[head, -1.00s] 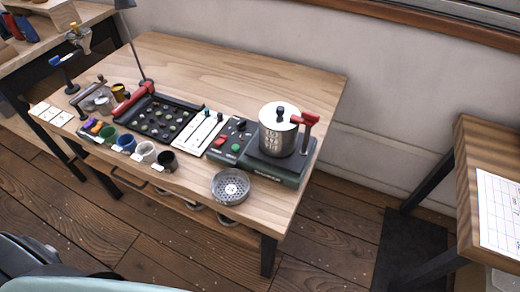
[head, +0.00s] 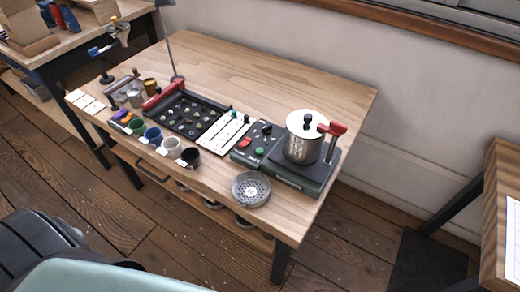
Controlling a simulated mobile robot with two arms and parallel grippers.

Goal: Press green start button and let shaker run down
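The shaker is a dark green base (head: 297,181) on the right part of the wooden table. A metal pot (head: 303,148) with a white lid and black knob stands upright on it. A red-topped clamp (head: 333,129) rises at the pot's right. Left of the pot is a control panel (head: 270,136) with a green button (head: 259,153), a red switch (head: 245,142) and a black knob (head: 267,129). Whether the shaker is running cannot be told. Neither of my grippers is in view.
A round perforated sieve (head: 251,189) lies at the table's front edge. Several coloured cups, a black tray of samples (head: 186,113) and a white card (head: 223,131) stand left of the panel. Another table (head: 497,215) is at the right. The table's back (head: 270,75) is clear.

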